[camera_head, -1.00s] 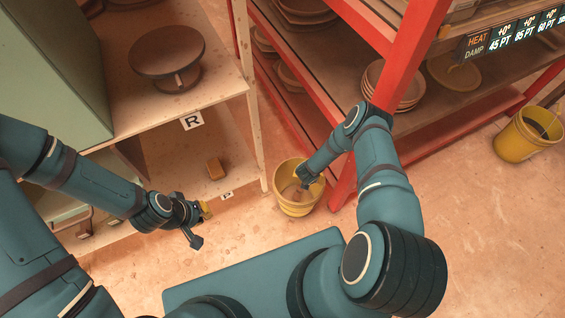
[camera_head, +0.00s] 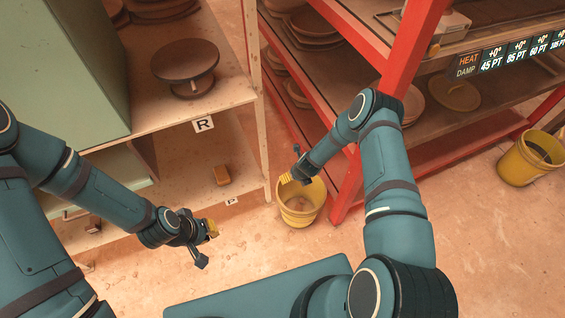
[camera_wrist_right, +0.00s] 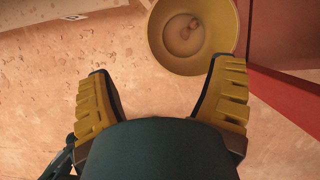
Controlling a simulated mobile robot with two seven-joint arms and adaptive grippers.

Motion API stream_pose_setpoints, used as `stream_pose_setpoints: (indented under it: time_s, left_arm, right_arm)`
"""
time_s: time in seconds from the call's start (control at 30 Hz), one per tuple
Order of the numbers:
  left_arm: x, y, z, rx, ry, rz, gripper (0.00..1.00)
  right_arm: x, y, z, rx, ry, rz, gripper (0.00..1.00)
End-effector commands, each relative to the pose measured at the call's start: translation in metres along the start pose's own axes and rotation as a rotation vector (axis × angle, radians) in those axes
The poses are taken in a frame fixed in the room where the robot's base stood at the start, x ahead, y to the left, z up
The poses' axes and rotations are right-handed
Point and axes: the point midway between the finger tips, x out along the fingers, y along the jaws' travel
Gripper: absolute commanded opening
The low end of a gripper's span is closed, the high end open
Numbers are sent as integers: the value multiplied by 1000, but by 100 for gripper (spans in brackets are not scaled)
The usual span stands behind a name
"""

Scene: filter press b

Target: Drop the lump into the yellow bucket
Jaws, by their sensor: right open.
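The yellow bucket (camera_head: 300,215) stands on the floor beside the red rack's post. It also shows at the top of the right wrist view (camera_wrist_right: 157,40). A brownish lump (camera_wrist_right: 181,31) appears to lie inside on its bottom, low in contrast. My right gripper (camera_head: 286,179) is at the bucket's rim on its left side in the head view. In the right wrist view its yellow-padded fingers (camera_wrist_right: 165,100) are spread wide with nothing between them. My left gripper (camera_head: 212,229) hangs in front of the shelf at left, away from the bucket; its finger gap is not clear.
A second yellow bucket (camera_head: 524,163) stands at the far right. The red rack (camera_head: 350,165) is close by the first bucket, its shelves holding dishes. Floor in front is clear.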

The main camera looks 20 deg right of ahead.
Motion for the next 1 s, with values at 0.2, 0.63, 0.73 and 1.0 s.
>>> stream_pose_setpoints:
  time_s: [0.2,0.63,0.73,1.0]
  left_arm:
    - [-5,2,-1,0,0,0,0]
    - [-12,4,-1,0,0,0,0]
    - [-12,5,-1,0,0,0,0]
    - [-12,5,-1,0,0,0,0]
  right_arm:
    - [-27,18,26,-200,-3,84,82]
    - [-74,49,56,-542,-3,225,82]
    - [-79,52,58,-576,-2,239,82]
    - [-81,54,59,-598,-2,248,82]
